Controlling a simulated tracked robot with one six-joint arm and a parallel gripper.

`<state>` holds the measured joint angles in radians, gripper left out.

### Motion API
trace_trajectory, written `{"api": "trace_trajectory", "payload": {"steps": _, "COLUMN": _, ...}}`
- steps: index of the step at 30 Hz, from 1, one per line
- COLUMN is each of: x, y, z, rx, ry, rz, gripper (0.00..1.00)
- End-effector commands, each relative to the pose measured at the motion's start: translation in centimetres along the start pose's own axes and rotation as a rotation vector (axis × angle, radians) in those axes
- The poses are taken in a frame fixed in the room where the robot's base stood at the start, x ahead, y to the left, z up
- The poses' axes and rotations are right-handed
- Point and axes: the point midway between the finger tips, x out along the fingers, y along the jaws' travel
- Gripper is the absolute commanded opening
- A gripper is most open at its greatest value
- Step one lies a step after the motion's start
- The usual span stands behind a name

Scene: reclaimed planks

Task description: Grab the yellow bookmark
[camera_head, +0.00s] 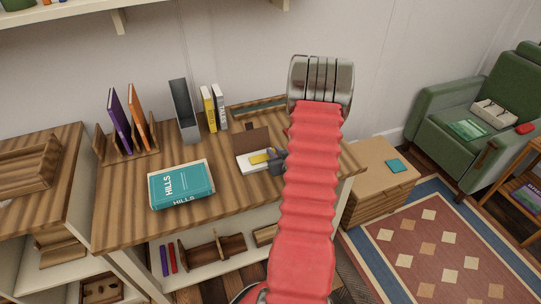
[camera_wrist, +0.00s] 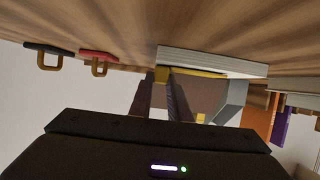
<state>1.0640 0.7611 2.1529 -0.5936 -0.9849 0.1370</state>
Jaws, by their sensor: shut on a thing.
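The yellow bookmark (camera_head: 260,158) lies along the white pages of an open book (camera_head: 247,167) whose brown cover (camera_head: 251,142) stands up behind. My gripper (camera_head: 276,160) is at the right end of the bookmark, low over the tabletop, and is shut on it. My red-sleeved arm hides what lies just right of it. In the wrist view, which looks upside down, the bookmark (camera_wrist: 205,74) shows as a yellow strip against the pale book (camera_wrist: 212,61). The fingertips are partly hidden there.
On the wooden desk (camera_head: 225,195), a teal HILLS book (camera_head: 181,184) lies left of the open book. Upright books, a grey holder (camera_head: 183,110) and a wooden rack stand behind. A low cabinet (camera_head: 372,165) and a green armchair (camera_head: 450,115) are at right.

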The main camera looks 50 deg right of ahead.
Motion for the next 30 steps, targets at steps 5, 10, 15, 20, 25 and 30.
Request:
{"api": "trace_trajectory", "payload": {"steps": 5, "x": -0.4, "y": 0.0, "z": -1.0, "rx": -0.002, "ry": 0.002, "rz": 0.000, "gripper": 0.00}}
{"api": "trace_trajectory", "payload": {"steps": 10, "x": -1.1, "y": 0.1, "z": -2.8, "rx": -0.002, "ry": 0.004, "rz": 0.001, "gripper": 0.00}}
{"api": "trace_trajectory", "payload": {"steps": 15, "x": -2.0, "y": 0.0, "z": -5.0, "rx": -0.002, "ry": 0.004, "rz": 0.001, "gripper": 0.00}}
{"api": "trace_trajectory", "payload": {"steps": 20, "x": -2.9, "y": 0.0, "z": -7.0, "rx": -0.003, "ry": 0.003, "rz": 0.001, "gripper": 0.00}}
{"api": "trace_trajectory", "payload": {"steps": 25, "x": -3.5, "y": 0.0, "z": -8.5, "rx": -0.001, "ry": 0.002, "rz": 0.001, "gripper": 0.00}}
{"api": "trace_trajectory", "payload": {"steps": 30, "x": -3.8, "y": 0.0, "z": -9.2, "rx": 0.000, "ry": 0.001, "rz": 0.000, "gripper": 0.00}}
